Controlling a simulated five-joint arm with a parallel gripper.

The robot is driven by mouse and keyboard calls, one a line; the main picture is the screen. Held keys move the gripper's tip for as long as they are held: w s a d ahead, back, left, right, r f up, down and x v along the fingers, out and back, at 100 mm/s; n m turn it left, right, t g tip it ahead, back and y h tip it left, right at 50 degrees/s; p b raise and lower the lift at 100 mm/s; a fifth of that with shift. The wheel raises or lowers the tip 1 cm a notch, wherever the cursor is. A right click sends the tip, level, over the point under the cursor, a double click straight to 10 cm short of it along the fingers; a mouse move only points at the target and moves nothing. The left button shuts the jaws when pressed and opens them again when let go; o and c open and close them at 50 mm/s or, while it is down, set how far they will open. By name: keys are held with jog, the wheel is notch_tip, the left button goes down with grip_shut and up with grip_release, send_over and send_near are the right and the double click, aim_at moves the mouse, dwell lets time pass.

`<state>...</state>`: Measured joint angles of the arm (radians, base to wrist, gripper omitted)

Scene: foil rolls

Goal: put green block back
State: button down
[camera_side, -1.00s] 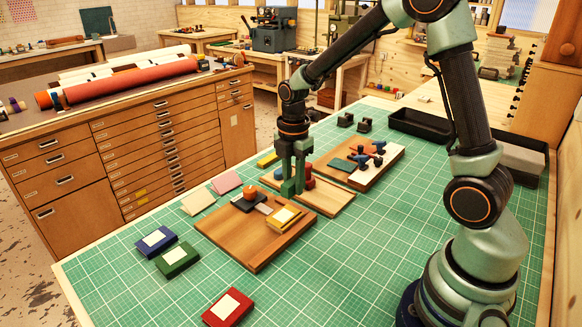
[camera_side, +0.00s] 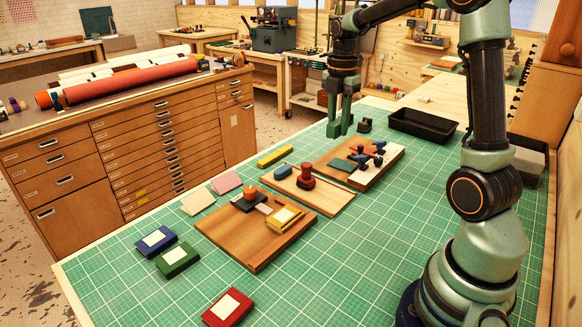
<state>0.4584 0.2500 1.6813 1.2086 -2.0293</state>
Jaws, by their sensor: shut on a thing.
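My gripper (camera_side: 340,127) is raised over the far part of the green cutting mat, left of the black tray. Its jaws are shut on a small green block (camera_side: 333,129), hard to tell apart from the green fingers. The thin wooden board (camera_side: 327,199) lies below and nearer, with a blue piece (camera_side: 283,171) and a red knobbed piece (camera_side: 306,177) on it.
A wooden board (camera_side: 234,245) with a yellow piece lies in front; another board (camera_side: 376,179) carries dark and orange tools. Blue, green and red labelled pads (camera_side: 228,307) lie near the front. The black tray (camera_side: 423,125) is at the back. Right of the boards is clear mat.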

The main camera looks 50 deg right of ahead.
aim_at(331, 198)
notch_tip(331, 198, down, 19)
jog(key=shift+f, duration=0.15)
dwell(0.4)
jog(key=shift+f, duration=0.1)
jog(key=c, duration=0.7)
grip_release()
jog(key=shift+o, duration=0.2)
notch_tip(331, 198, up, 11)
jog(key=s+a+r+m+t, duration=0.2)
jog(key=s+a+r+m, duration=0.2)
jog(key=a+m, duration=0.5)
jog(key=s+a+r+m+t, duration=0.3)
jog(key=s+a+r+m, duration=0.2)
jog(key=a+r+m, duration=0.3)
jog(key=shift+a+r+m+t, duration=0.3)
jog(key=shift+a+m, duration=0.2)
jog(key=shift+a, duration=0.25)
